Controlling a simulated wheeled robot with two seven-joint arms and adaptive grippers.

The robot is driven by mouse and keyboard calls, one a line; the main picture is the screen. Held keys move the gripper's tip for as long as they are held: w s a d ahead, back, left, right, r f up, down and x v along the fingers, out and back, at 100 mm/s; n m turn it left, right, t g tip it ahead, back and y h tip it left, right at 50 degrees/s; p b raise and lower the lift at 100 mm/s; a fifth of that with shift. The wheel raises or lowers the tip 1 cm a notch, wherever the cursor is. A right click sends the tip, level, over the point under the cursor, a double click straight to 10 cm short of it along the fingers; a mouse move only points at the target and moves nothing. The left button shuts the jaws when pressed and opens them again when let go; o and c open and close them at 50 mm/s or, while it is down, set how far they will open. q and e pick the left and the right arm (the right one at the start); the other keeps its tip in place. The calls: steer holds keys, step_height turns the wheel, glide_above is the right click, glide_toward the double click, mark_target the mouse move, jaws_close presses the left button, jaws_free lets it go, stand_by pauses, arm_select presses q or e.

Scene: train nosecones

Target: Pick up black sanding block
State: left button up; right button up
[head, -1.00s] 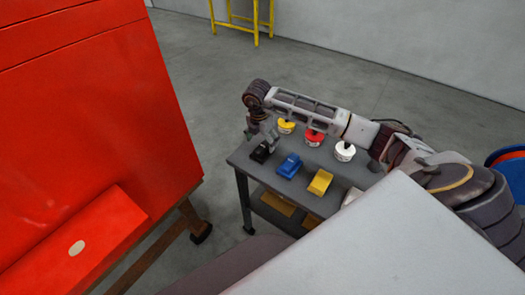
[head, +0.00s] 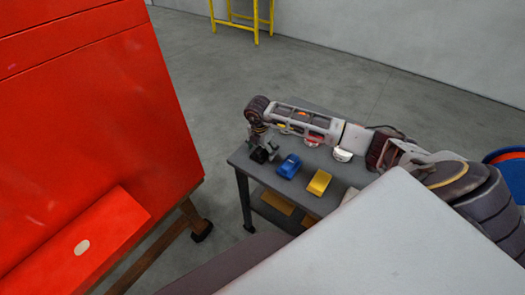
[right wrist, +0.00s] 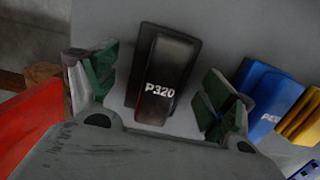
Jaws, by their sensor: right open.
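The black sanding block (right wrist: 165,75), marked P320, lies on the grey cart top in the right wrist view. It sits between the two green-padded fingers of my right gripper (right wrist: 158,90), which is open with a gap on each side of the block. In the head view the black block (head: 260,156) is at the cart's left corner, partly hidden by my right gripper (head: 265,150) just over it. My left gripper is not in view.
A blue block (head: 289,166) and a yellow block (head: 319,182) lie in a row to the right on the cart (head: 305,203). A large red panel (head: 90,110) fills the left side.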

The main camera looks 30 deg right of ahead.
steer(key=shift+c, duration=0.5)
steer(key=c, duration=1.1)
steer(key=shift+o, duration=0.2)
steer(key=shift+r+b, duration=1.05)
steer(key=shift+r, duration=3.95)
steer(key=o, duration=0.4)
steer(key=shift+c, duration=1.1)
steer(key=shift+n, duration=0.4)
